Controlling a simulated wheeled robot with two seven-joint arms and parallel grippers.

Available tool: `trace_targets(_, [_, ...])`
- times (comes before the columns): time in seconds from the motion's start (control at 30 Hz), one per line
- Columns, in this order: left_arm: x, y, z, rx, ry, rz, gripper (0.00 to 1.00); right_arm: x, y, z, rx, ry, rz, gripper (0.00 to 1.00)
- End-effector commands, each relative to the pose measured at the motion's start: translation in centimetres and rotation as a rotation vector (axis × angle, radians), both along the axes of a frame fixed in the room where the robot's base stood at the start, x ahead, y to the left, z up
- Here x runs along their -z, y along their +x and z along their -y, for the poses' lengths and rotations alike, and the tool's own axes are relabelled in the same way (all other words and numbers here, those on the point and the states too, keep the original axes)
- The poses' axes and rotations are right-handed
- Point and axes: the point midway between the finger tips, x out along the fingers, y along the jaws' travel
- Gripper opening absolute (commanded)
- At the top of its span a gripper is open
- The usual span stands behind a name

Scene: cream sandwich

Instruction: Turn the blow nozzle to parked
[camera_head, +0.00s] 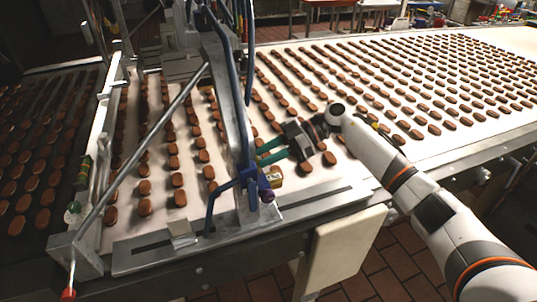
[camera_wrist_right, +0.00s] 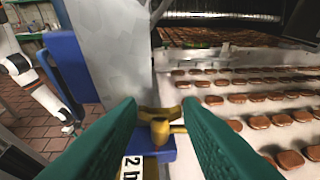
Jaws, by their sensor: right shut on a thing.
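A small brass fitting with a side lever (camera_wrist_right: 160,128), which looks like the blow nozzle, sits on a blue bracket (camera_wrist_right: 168,148) beside a grey metal upright. A tag reading "2 b" (camera_wrist_right: 131,168) is just below it. My right gripper (camera_head: 260,156) reaches in from the right to the blue-edged upright; its green fingers also show in the wrist view (camera_wrist_right: 158,102), one on each side of the brass fitting, and it is shut on it. In the head view the fitting is hidden at the upright. My left gripper is not in view.
Rows of brown biscuits cover the pale conveyor (camera_head: 335,183) around the gripper. The grey upright (camera_head: 228,95) with blue tubes (camera_head: 247,60) stands close to the fingertips. A purple knob (camera_head: 268,196) and a small yellow-marked box (camera_head: 275,176) are just below. A diagonal metal rod (camera_head: 158,130) crosses at left.

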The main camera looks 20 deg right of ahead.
Motion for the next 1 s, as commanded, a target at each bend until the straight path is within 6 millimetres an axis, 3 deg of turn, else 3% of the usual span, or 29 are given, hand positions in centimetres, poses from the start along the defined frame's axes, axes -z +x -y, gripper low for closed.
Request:
trace_targets(0.2, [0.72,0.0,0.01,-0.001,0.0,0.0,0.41,0.12,0.31,-0.02,-0.098,0.0,0.001,0.1])
trace_targets(0.53, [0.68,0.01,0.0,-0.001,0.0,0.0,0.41,0.1,0.25,0.01,-0.109,0.0,0.0,0.1])
trace_targets(0.57, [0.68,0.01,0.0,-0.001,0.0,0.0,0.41,0.1,0.25,0.01,-0.109,0.0,0.0,0.34])
trace_targets(0.6, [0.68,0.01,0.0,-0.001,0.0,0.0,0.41,0.1,0.25,0.01,-0.108,0.0,0.0,0.41])
trace_targets(1.0, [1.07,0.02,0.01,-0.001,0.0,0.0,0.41,-0.18,0.38,0.8,-0.105,0.0,0.002,0.42])
